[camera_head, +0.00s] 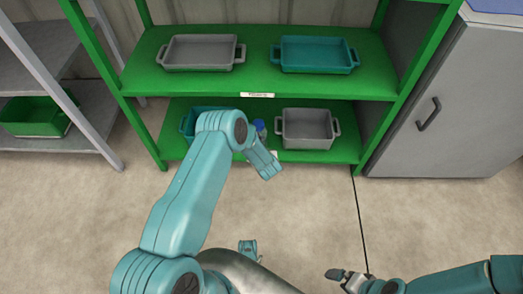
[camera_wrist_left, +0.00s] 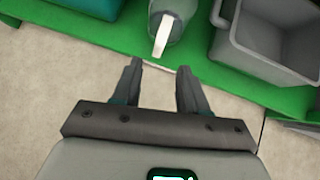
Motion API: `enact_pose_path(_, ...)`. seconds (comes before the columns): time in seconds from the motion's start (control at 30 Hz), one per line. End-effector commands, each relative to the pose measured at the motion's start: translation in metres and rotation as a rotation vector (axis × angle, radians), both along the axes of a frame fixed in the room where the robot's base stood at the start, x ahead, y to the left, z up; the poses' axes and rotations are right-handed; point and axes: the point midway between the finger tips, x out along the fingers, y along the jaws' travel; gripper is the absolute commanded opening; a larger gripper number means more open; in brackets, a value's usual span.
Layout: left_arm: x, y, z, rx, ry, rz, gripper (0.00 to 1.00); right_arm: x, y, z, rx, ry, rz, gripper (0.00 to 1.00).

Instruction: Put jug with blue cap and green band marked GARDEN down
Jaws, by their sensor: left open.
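The jug (camera_wrist_left: 182,12) stands on the lower green shelf, just beyond my left fingertips in the left wrist view. It looks pale and translucent, with a white strip, perhaps its handle, on the near side. In the head view its blue cap (camera_head: 260,125) shows behind my left arm, which hides most of the body. The green band and the word GARDEN cannot be made out. My left gripper (camera_wrist_left: 160,65) is open and empty, its fingers apart from the jug. My right gripper (camera_head: 346,276) is low in the head view, away from the shelf; its jaw state is unclear.
A grey tote (camera_head: 308,128) stands right of the jug, and a teal tote (camera_head: 188,125) stands left, partly behind my arm. The upper shelf holds a grey tote (camera_head: 200,52) and a teal tote (camera_head: 316,54). A grey cabinet (camera_head: 450,100) is at right. The front floor is clear.

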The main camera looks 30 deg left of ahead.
Motion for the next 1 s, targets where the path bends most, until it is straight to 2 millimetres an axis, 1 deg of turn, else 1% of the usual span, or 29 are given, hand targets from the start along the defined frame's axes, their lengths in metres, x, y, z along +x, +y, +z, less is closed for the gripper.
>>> enact_pose_path(0.03, -0.003, -0.004, 0.006, 0.000, 0.000, -0.001, 0.43, 0.000, 0.000, 0.004, 0.000, 0.001, 0.001, 1.00)
enact_pose_path(0.17, -0.012, -0.009, 0.009, -0.014, 0.010, 0.012, 0.43, -0.001, 0.001, 0.005, 0.000, 0.001, 0.003, 1.00)
enact_pose_path(0.23, -0.028, -0.014, 0.004, -0.069, 0.049, 0.067, 0.43, -0.001, 0.001, 0.005, 0.000, 0.002, 0.004, 1.00)
enact_pose_path(0.27, -0.040, -0.019, -0.001, -0.110, 0.079, 0.107, 0.43, -0.001, 0.001, 0.005, 0.000, 0.002, 0.004, 1.00)
enact_pose_path(0.37, -0.097, -0.046, -0.014, -0.308, 0.210, 0.323, 0.43, -0.001, 0.001, 0.005, 0.000, 0.002, 0.003, 1.00)
enact_pose_path(0.4, -0.125, -0.063, -0.016, -0.404, 0.268, 0.441, 0.43, -0.001, 0.001, 0.005, 0.000, 0.002, 0.003, 1.00)
enact_pose_path(0.43, -0.146, -0.078, -0.015, -0.478, 0.309, 0.539, 0.43, -0.001, 0.001, 0.005, 0.000, 0.002, 0.003, 1.00)
enact_pose_path(0.47, -0.166, -0.093, -0.013, -0.549, 0.346, 0.640, 0.43, -0.001, 0.001, 0.005, 0.000, 0.002, 0.003, 1.00)
enact_pose_path(0.5, -0.189, -0.114, -0.008, -0.638, 0.389, 0.779, 0.43, -0.001, 0.001, 0.005, 0.000, 0.001, 0.003, 1.00)
enact_pose_path(0.57, -0.219, -0.145, 0.004, -0.762, 0.433, 0.996, 0.43, -0.001, 0.001, 0.005, 0.000, 0.001, 0.003, 1.00)
enact_pose_path(0.6, -0.235, -0.164, 0.014, -0.836, 0.451, 1.147, 0.43, -0.001, 0.001, 0.005, 0.000, 0.001, 0.003, 1.00)
enact_pose_path(0.63, -0.245, -0.178, 0.022, -0.886, 0.457, 1.263, 0.43, -0.001, 0.001, 0.005, 0.000, 0.001, 0.003, 1.00)
enact_pose_path(0.67, -0.253, -0.190, 0.030, -0.934, 0.455, 1.381, 0.43, -0.001, 0.001, 0.005, 0.000, 0.001, 0.003, 1.00)
enact_pose_path(0.7, -0.261, -0.205, 0.041, -0.988, 0.441, 1.537, 0.43, -0.001, 0.001, 0.005, 0.000, 0.001, 0.003, 1.00)
enact_pose_path(0.77, -0.270, -0.220, 0.056, -1.054, 0.396, 1.767, 0.43, -0.001, 0.001, 0.005, 0.000, 0.001, 0.003, 1.00)
enact_pose_path(0.8, -0.273, -0.227, 0.064, -1.086, 0.349, 1.908, 0.43, -0.001, 0.001, 0.005, 0.000, 0.001, 0.003, 1.00)
enact_pose_path(0.9, -0.279, -0.230, 0.078, -1.128, 0.205, 2.203, 0.43, -0.001, 0.001, 0.005, 0.000, 0.001, 0.003, 1.00)
enact_pose_path(1.0, -0.283, -0.225, 0.085, -1.136, 0.064, 2.394, 0.43, -0.001, 0.001, 0.005, 0.000, 0.001, 0.003, 1.00)
